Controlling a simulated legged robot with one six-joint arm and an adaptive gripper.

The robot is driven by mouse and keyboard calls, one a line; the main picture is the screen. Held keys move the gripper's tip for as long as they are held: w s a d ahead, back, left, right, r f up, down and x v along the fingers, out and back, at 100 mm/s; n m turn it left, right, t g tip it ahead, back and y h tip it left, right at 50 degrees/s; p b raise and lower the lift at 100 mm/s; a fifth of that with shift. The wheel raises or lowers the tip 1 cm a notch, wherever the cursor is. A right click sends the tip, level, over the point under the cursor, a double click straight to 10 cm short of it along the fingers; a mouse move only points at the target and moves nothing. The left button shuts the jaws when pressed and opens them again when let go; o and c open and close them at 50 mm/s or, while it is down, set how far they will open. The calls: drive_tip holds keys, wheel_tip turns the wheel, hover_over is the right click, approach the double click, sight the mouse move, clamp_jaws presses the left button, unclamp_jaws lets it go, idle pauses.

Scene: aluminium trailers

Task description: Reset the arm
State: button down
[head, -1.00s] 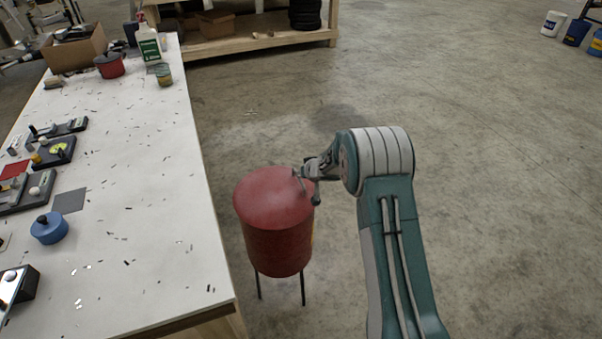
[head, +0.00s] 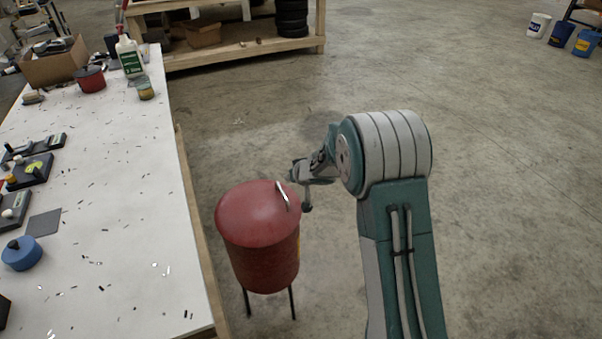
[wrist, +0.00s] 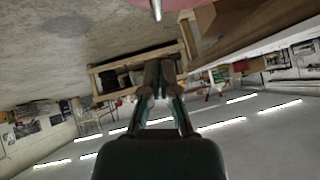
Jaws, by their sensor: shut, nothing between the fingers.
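My gripper (head: 297,184) is at the end of my bent teal and grey arm, right of and slightly above the red bin in the head view. It is shut and empty. The red bin (head: 262,250) stands on thin dark legs beside the table, with its domed lid (head: 255,208) closed and a metal handle (head: 283,196) on it. In the wrist view my gripper (wrist: 159,72) shows with its fingers together, and a pink-red edge of the bin's lid (wrist: 150,3) shows at the top. The wrist picture looks upside down, with ceiling lights at the bottom.
The white table (head: 110,200) on the left carries small fixtures, scattered bits, a blue round container (head: 22,254), a red pot (head: 91,80) and a bottle (head: 129,57). A wooden shelf (head: 240,50) stands behind. Concrete floor to the right is open, with buckets (head: 560,34) far off.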

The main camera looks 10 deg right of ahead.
drive_tip(key=s+d+r+m+t+h, duration=0.1)
drive_tip(key=s+d+r+h, duration=0.1)
drive_tip(key=s+d+r, duration=0.4)
drive_tip(key=s+d+r+m+h, duration=0.15)
drive_tip(key=s+r, duration=0.25)
drive_tip(key=r, duration=0.5)
drive_tip(key=s+d+r+t+h, duration=0.1)
drive_tip(key=s+d+r+h, duration=0.25)
drive_tip(key=r, duration=0.35)
drive_tip(key=s+a+g+y, duration=0.2)
drive_tip(key=s+g, duration=0.2)
drive_tip(key=s, duration=2.3)
drive_tip(key=shift+a+r+y, duration=0.25)
drive_tip(key=shift+r+y, duration=0.05)
drive_tip(key=shift+r, duration=0.15)
drive_tip(key=shift+s, duration=0.1)
